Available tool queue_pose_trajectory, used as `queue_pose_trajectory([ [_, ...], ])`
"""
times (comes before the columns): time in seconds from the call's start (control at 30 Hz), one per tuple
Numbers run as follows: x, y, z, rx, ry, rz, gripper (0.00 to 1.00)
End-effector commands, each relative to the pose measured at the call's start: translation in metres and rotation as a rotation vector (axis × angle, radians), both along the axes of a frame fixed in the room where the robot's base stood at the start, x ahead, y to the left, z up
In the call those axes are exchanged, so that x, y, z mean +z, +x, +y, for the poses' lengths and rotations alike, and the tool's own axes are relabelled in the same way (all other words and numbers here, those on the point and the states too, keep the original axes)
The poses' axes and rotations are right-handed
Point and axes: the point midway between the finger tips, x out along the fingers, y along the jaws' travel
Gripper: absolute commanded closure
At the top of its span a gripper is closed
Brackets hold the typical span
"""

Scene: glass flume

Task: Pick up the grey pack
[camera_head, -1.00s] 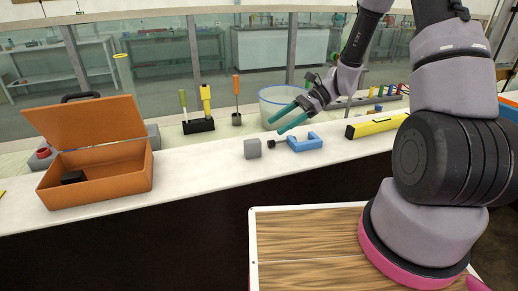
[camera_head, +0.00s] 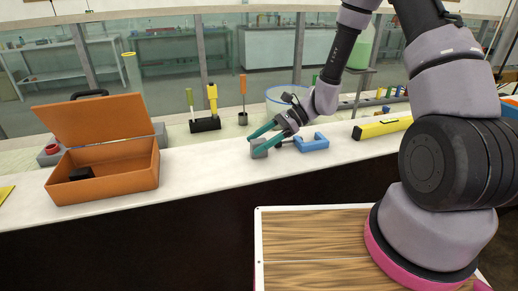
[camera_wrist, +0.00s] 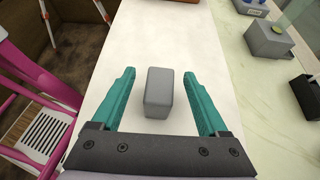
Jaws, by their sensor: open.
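The grey pack (camera_head: 258,149) is a small grey block on the white counter, partly hidden by my gripper in the head view. In the wrist view the grey pack (camera_wrist: 159,93) stands between the two teal fingers, with a gap on each side. My gripper (camera_head: 255,143) is open and reaches down over the pack. Its fingers (camera_wrist: 158,78) are spread to the left and right of the pack in the wrist view and do not appear to touch it.
A blue clamp-like tool (camera_head: 312,144) lies close to the right of the pack. An open orange case (camera_head: 120,175) stands at the left and a yellow level (camera_head: 382,128) at the right. A black tool holder (camera_head: 206,125) and a clear tub (camera_head: 283,97) stand behind.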

Motion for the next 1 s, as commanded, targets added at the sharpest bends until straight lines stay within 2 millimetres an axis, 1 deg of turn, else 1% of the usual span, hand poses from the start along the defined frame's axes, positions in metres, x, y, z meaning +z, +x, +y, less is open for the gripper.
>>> queue_pose_trajectory([
  [0.07,0.000,0.000,0.000,0.000,0.000,0.000,0.23],
  [0.17,0.000,0.000,0.000,0.000,0.000,0.000,0.57],
  [0.2,0.000,0.000,0.000,0.000,0.000,0.000,0.73],
  [0.27,0.000,0.000,0.000,0.000,0.000,0.000,0.96],
  [0.3,0.000,0.000,0.000,0.000,0.000,0.000,1.00],
  [0.53,0.000,0.000,0.000,0.000,-0.001,0.000,1.00],
  [0.67,0.005,0.001,0.000,0.000,0.000,-0.002,1.00],
  [0.77,0.015,0.001,0.000,-0.001,0.000,-0.003,1.00],
  [0.87,0.032,0.001,0.000,0.000,0.000,-0.005,1.00],
  [1.0,0.062,0.001,0.000,0.000,0.001,-0.007,1.00],
])
